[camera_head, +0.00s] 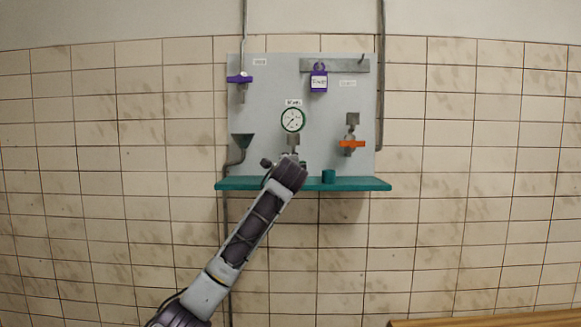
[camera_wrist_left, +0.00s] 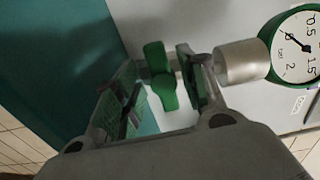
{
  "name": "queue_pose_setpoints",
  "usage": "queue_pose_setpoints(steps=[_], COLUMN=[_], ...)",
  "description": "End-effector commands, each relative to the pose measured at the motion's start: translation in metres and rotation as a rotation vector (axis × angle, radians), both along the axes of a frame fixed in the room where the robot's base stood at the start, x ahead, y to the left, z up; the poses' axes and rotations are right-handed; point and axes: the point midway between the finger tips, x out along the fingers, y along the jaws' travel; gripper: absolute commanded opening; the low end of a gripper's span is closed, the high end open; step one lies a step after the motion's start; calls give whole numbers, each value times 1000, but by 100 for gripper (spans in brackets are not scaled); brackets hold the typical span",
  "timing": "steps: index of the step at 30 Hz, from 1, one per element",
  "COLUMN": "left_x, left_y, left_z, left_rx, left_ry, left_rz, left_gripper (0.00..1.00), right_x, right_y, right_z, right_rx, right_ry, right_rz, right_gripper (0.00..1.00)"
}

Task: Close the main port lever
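A green lever (camera_wrist_left: 160,76) sits on the panel below the gauge and shows in the left wrist view. My left gripper (camera_wrist_left: 158,92) is open, with one finger on each side of the lever in that view. I see gaps between the lever and both fingers; contact is not visible. In the head view my left arm reaches up to the panel just above the shelf, and its wrist hides most of the gripper and the green lever. A purple lever (camera_head: 239,78) and an orange lever (camera_head: 352,143) are also on the panel. The labels are too small to read which is the main port.
The grey panel (camera_head: 265,105) carries a round gauge (camera_head: 292,119), a purple tagged lock (camera_head: 318,80) and a funnel (camera_head: 242,141). A wooden edge (camera_head: 490,320) shows at lower right.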

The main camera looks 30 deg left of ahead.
Motion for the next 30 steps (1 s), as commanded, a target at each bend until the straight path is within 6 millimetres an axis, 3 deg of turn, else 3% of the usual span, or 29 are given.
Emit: queue_pose_setpoints(steps=[14,30], left_x=[-7,-50], left_y=[-4,-31], left_z=[1,1], left_rx=[2,2], left_ry=[-3,-2], left_rz=[-1,-1], left_gripper=[41,41], right_x=[0,0], right_y=[-1,0], right_z=[0,0], right_rx=[-1,0], right_ry=[0,0], right_rz=[1,0], right_gripper=[78,78])
